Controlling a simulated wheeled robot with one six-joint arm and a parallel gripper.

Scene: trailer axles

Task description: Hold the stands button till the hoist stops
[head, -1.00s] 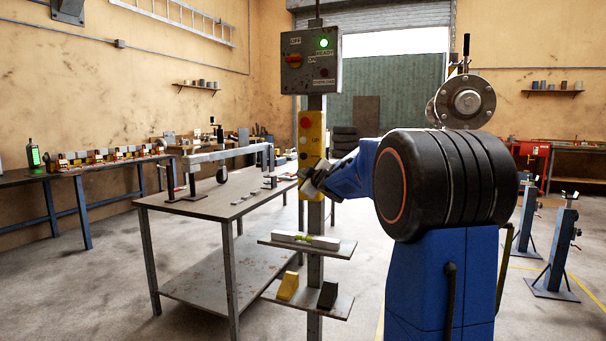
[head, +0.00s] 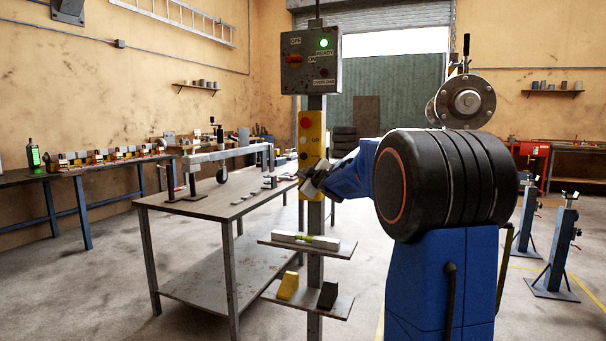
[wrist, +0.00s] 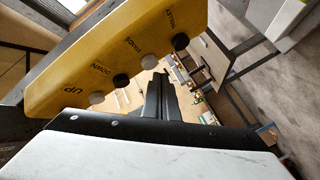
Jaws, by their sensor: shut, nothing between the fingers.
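The yellow button box (head: 312,130) hangs on a grey post in the head view, with a red button near its top. In the wrist view the yellow box (wrist: 110,50) shows a row of buttons labelled UP, DOWN, STANDS and TROLLEY. The stands button (wrist: 149,61) is pale and sits between the black down button (wrist: 121,80) and the black trolley button (wrist: 180,41). My gripper (wrist: 159,76) is shut and empty, its tips close to the stands button. I cannot tell whether they touch it. In the head view my gripper (head: 308,183) is at the box's lower part.
A grey control box (head: 311,62) above has a lit green READY lamp. A shelf (head: 300,247) on the post sits below my gripper. A steel table (head: 225,200) stands to the left. Blue stands (head: 556,250) are on the floor at right.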

